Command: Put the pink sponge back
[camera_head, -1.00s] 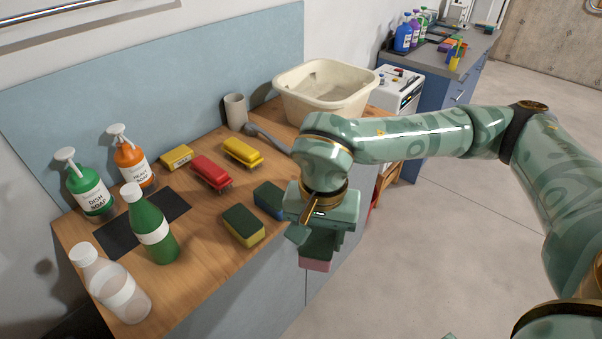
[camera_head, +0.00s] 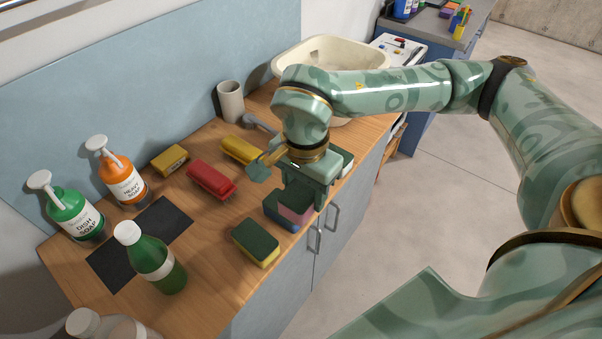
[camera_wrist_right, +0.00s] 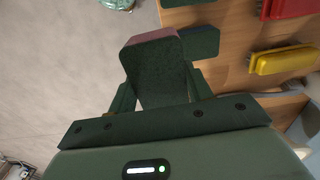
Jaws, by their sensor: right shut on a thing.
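The pink sponge (camera_head: 296,208) has a dark green scouring face and is held in my right gripper (camera_head: 306,190). In the right wrist view the sponge (camera_wrist_right: 155,68) sits between the two fingers, green face toward the camera and a pink edge at its far end. It hangs by the front edge of the wooden counter, overlapping the blue sponge (camera_head: 276,212) in the head view; I cannot tell if they touch. A yellow sponge with a green top (camera_head: 256,242) lies to the left on the counter. My left gripper is not in view.
A red brush (camera_head: 211,180) and a yellow brush (camera_head: 238,150) lie behind the sponges. Soap bottles (camera_head: 72,214) and a green bottle (camera_head: 152,260) stand at left around a black mat (camera_head: 140,243). A grey cup (camera_head: 230,102) and cream basin (camera_head: 300,52) stand at the back.

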